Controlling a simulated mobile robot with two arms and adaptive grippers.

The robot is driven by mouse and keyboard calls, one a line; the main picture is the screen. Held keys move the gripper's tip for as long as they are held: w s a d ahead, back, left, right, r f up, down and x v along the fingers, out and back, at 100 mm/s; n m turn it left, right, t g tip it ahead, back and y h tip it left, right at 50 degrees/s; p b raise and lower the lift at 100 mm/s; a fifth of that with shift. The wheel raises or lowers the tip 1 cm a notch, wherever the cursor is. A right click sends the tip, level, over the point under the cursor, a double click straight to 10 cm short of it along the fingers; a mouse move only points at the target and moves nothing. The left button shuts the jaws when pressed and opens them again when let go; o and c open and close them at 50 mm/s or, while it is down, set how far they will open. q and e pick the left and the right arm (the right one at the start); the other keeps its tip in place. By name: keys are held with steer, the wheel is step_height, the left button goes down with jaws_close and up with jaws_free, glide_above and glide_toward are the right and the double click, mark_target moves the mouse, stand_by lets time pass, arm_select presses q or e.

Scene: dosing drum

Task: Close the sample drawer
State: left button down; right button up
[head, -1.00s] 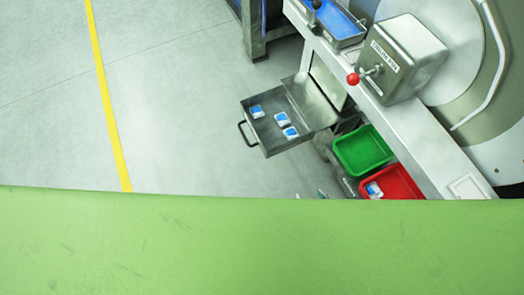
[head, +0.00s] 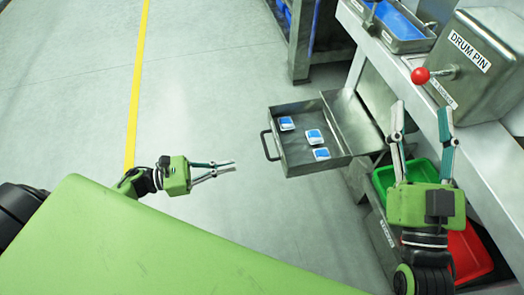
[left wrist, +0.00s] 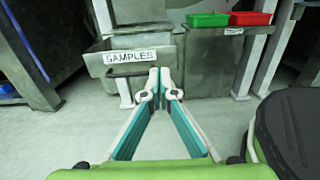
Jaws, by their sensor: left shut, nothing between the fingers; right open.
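The sample drawer (head: 296,167) is pulled out from the metal cabinet in the head view, with a few blue-and-white packets (head: 314,136) inside. Its dark bar handle (head: 266,146) faces left. The left wrist view shows the drawer front with a SAMPLES label (left wrist: 130,57) and the handle ahead, partly behind the fingertips. My left gripper (head: 233,166) is shut and empty, to the left of the handle and apart from it; its fingertips also show in the left wrist view (left wrist: 159,72). My right gripper (head: 422,108) is open and empty, right of the drawer.
The DRUM PIN box (head: 474,62) with a red knob (head: 420,76) stands above. Floor left of the drawer is clear, with a yellow line (head: 136,90).

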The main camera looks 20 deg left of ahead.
mark_target(283, 155)
arm_select(q)
steer(key=b+x, duration=0.1)
steer(key=x, duration=1.1)
steer(key=shift+w, duration=0.1)
steer(key=shift+w+d, duration=0.4)
steer(key=shift+d, duration=0.2)
arm_select(e)
steer(key=shift+s+r+t+y, duration=0.1)
steer(key=shift+s+r+t, duration=0.35)
steer(key=shift+r, duration=0.25)
steer(key=shift+s+r+t+y, duration=0.1)
steer(key=shift+s+r+t, duration=0.25)
steer(key=shift+r, duration=0.4)
steer(key=shift+s+r+t+y, duration=0.1)
steer(key=shift+s+r+t, duration=0.25)
steer(key=shift+r+t, duration=0.25)
